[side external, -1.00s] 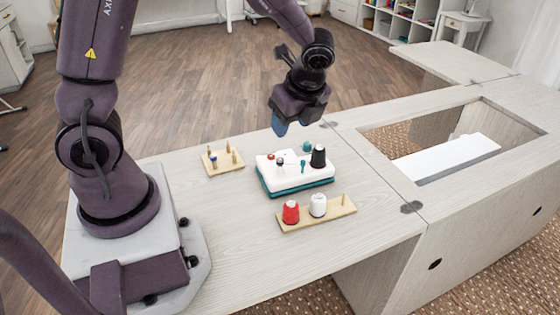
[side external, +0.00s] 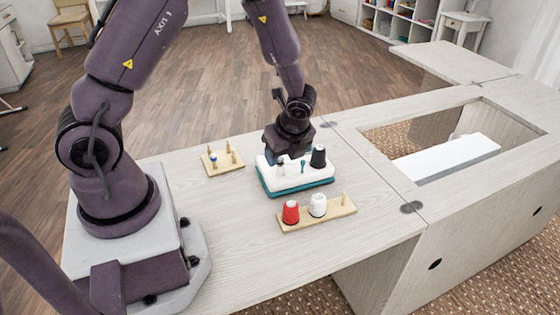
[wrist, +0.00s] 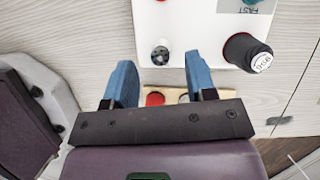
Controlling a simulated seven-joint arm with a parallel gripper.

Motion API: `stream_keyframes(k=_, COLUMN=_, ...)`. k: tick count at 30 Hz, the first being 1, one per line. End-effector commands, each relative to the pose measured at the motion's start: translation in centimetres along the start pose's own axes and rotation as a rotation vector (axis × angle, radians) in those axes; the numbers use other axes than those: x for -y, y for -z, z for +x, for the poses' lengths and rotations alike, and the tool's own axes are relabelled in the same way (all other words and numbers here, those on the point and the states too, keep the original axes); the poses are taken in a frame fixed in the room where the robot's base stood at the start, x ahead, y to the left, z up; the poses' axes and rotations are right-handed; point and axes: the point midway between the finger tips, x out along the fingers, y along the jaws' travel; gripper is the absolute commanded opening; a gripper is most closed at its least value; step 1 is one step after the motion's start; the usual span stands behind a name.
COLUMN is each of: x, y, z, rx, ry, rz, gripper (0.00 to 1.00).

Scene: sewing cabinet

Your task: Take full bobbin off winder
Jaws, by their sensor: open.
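The bobbin winder (side external: 300,178) is a white-topped box with a teal base on the table. The bobbin (wrist: 160,52), dark and silvery, stands on the winder's white top; in the side view it (side external: 281,168) is small and partly lost under my gripper. My gripper (side external: 287,157) is low over the back of the winder. In the wrist view its two blue fingers (wrist: 161,64) are open and empty, with the bobbin between and just ahead of their tips. Whether the tips are level with the bobbin, I cannot tell.
A black thread spool (side external: 318,156) stands on the winder, right of the bobbin. In front, a wooden rack (side external: 330,215) holds a red spool (side external: 291,212) and a white spool (side external: 318,205). A small peg board (side external: 223,167) lies to the left.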

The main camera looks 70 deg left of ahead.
Motion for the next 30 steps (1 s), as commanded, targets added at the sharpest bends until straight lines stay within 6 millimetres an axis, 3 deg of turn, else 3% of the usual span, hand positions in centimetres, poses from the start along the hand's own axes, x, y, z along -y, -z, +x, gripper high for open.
stream_keyframes(k=4, x=-0.03, y=0.0, z=1.34, rx=0.001, ry=-0.001, rz=0.001, gripper=0.51)
stream_keyframes(k=11, x=0.01, y=-0.02, z=1.43, rx=0.0, ry=0.001, rz=0.0, gripper=0.51)
stream_keyframes(k=18, x=0.01, y=-0.02, z=1.4, rx=0.0, ry=0.001, rz=0.0, gripper=0.0)
stream_keyframes(k=30, x=0.05, y=-0.15, z=1.09, rx=0.0, ry=0.002, rz=-0.002, gripper=0.0)
